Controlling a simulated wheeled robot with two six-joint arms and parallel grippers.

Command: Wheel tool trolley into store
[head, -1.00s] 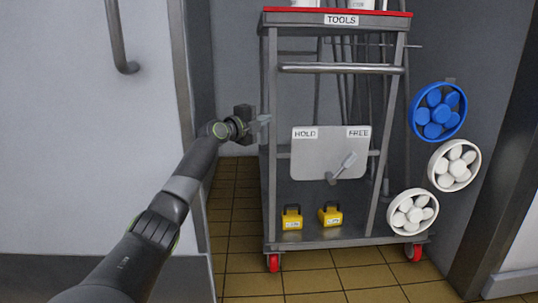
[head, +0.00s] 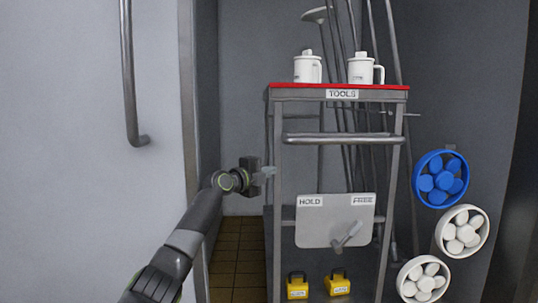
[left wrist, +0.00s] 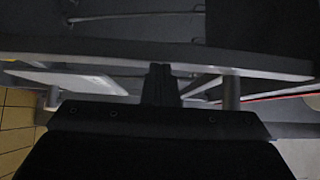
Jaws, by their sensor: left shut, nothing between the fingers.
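The tool trolley (head: 279,215) stands upright in the head view, a grey frame with a red-edged top, a TOOLS label and a horizontal push handle (head: 340,139). Its front plate (head: 312,228) reads HOLD on the left and FREE on the right. The plate's lever (head: 348,235) points up and right, towards FREE. My left gripper (head: 268,172) is shut and empty beside the trolley's left front post, below handle height; whether it touches the post is unclear. In the dark left wrist view, its fingers (left wrist: 160,84) are by grey bars. My right gripper is not in view.
Two white mugs (head: 307,69) stand on top; yellow weights (head: 297,286) sit on the lower shelf. One blue (head: 440,179) and two white round holders (head: 462,231) are at the right. Long-handled tools stand behind. A wall edge (head: 188,150) is left; tiled floor (head: 237,250) shows between.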

